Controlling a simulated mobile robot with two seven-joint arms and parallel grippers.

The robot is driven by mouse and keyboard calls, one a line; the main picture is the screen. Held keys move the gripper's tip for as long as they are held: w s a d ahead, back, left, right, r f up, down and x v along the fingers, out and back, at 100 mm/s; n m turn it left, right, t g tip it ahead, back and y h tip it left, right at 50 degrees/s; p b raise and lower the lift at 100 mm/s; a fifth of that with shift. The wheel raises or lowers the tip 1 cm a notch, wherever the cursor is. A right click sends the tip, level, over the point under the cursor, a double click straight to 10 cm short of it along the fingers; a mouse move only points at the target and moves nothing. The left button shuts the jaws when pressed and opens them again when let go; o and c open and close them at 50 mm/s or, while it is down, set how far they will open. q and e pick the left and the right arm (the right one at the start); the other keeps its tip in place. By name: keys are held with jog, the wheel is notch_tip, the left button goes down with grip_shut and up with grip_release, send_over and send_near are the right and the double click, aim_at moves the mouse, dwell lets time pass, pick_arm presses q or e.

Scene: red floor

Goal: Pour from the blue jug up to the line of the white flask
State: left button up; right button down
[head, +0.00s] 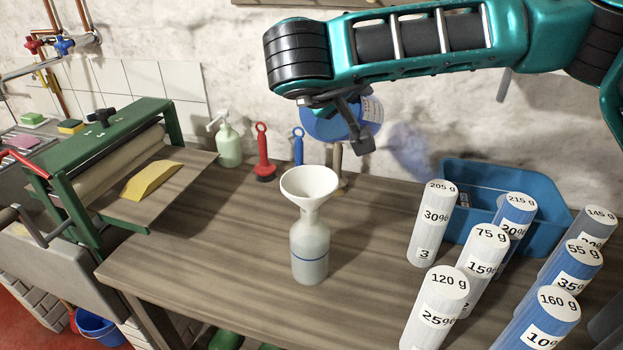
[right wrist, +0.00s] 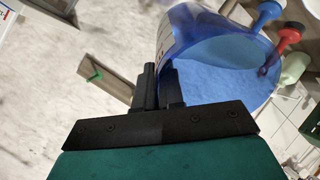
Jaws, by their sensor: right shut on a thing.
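The white flask (head: 310,265) stands upright on the wooden bench. My left gripper is out of view.
Several labelled white and blue cylinders (head: 433,222) crowd the bench's right side. A blue bin (head: 545,185) is behind them. A green pump bottle (head: 228,143), red brush (head: 263,155) and blue brush (head: 298,147) stand at the back. A green roller press (head: 75,190) is left. Bench left of the flask is clear.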

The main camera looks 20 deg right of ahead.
jog(key=shift+s+a+r+t+h+b, duration=0.2)
jog(key=shift+r+t+h+b, duration=0.15)
jog(key=shift+t+h+b, duration=0.1)
dwell(1.6)
jog(key=shift+r+g+p, duration=0.15)
jog(key=shift+g+p, duration=0.1)
jog(key=shift+p, duration=0.1)
jog(key=d+f+g+y, duration=0.1)
jog(key=w+f+g+y, duration=0.1)
jog(key=f+y, duration=0.1)
jog(key=w+d+f+g+y, duration=0.1)
jog(key=g, duration=0.1)
jog(key=shift+w+d+f+y, duration=0.2)
jog(key=shift+d+y, duration=0.05)
jog(key=shift+d, duration=0.1)
jog(key=shift+w+f, duration=0.1)
jog(key=shift+w, duration=0.05)
jog(key=shift+w+d+f+g+y, duration=0.9)
jog(key=shift+d+f+g+y, duration=0.1)
jog(key=shift+w+d+f+g+y, duration=0.65)
jog(key=shift+f+g+y, duration=0.15)
jog(key=shift+f+y, duration=0.1)
jog(key=shift+w+d+f+g+y, duration=0.65)
jog(key=shift+f+g+y, duration=0.15)
jog(key=shift+f, duration=0.1)
